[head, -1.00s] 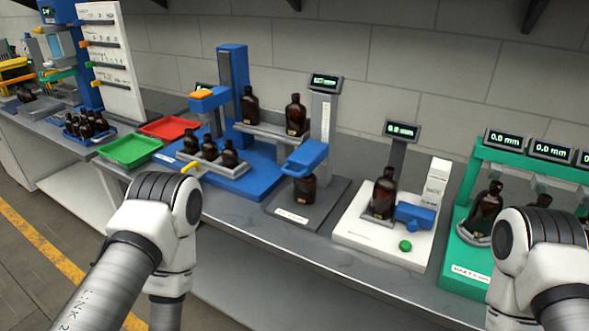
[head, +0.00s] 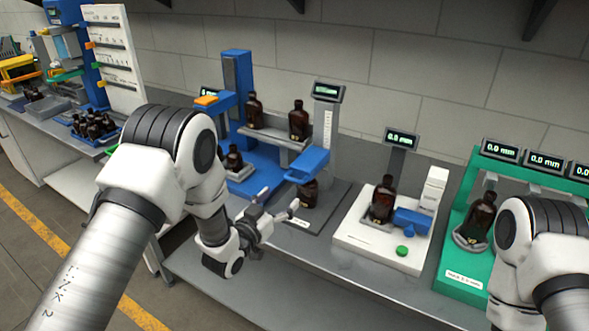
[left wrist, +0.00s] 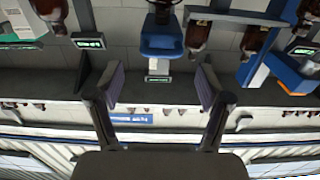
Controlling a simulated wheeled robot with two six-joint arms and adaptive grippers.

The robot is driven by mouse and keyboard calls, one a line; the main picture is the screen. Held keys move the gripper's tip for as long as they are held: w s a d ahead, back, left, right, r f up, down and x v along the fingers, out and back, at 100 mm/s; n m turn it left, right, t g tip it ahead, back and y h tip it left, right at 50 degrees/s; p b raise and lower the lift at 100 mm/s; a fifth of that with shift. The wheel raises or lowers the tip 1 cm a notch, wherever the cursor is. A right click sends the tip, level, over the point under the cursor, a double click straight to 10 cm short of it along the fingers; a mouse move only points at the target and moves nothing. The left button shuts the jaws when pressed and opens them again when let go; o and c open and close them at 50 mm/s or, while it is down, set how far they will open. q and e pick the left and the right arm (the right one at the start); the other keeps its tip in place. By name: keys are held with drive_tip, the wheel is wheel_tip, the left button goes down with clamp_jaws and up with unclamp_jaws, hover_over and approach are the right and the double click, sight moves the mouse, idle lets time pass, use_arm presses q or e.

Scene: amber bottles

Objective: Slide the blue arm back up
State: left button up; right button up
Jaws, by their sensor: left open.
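The blue arm (head: 307,165) sticks out from the grey column (head: 326,120) of a gauge with a display on top. It sits low, just over an amber bottle (head: 309,193). My left gripper (head: 281,199) is open and empty, in front of and below the blue arm at the bench's front edge. In the left wrist view, which is upside down, the blue arm (left wrist: 160,42) shows ahead between the spread fingers (left wrist: 160,80), apart from them. My right gripper is out of view; only part of my right arm shows.
The blue stand (head: 237,90) with bottles on a grey shelf is to the left. A white station (head: 375,245) with a bottle and green button is to the right, then a green gauge frame (head: 466,250). My left arm hides part of the bench.

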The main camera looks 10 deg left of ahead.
sight(293, 181)
use_arm(q)
drive_tip(key=x, duration=0.2)
drive_tip(key=p+x, duration=0.1)
drive_tip(key=x, duration=0.2)
drive_tip(key=r+p+x, duration=0.1)
drive_tip(key=x, duration=0.1)
drive_tip(key=shift+w+r, duration=0.1)
drive_tip(key=shift+w, duration=0.15)
drive_tip(key=shift+w+d, duration=0.1)
drive_tip(key=shift+w, duration=0.05)
drive_tip(key=c, duration=1.4)
wheel_tip(293, 181, up, 7)
drive_tip(key=shift+w+f+p, duration=0.1)
drive_tip(key=shift+f+p, duration=0.05)
drive_tip(key=shift+p, duration=0.55)
drive_tip(key=o, duration=1.4)
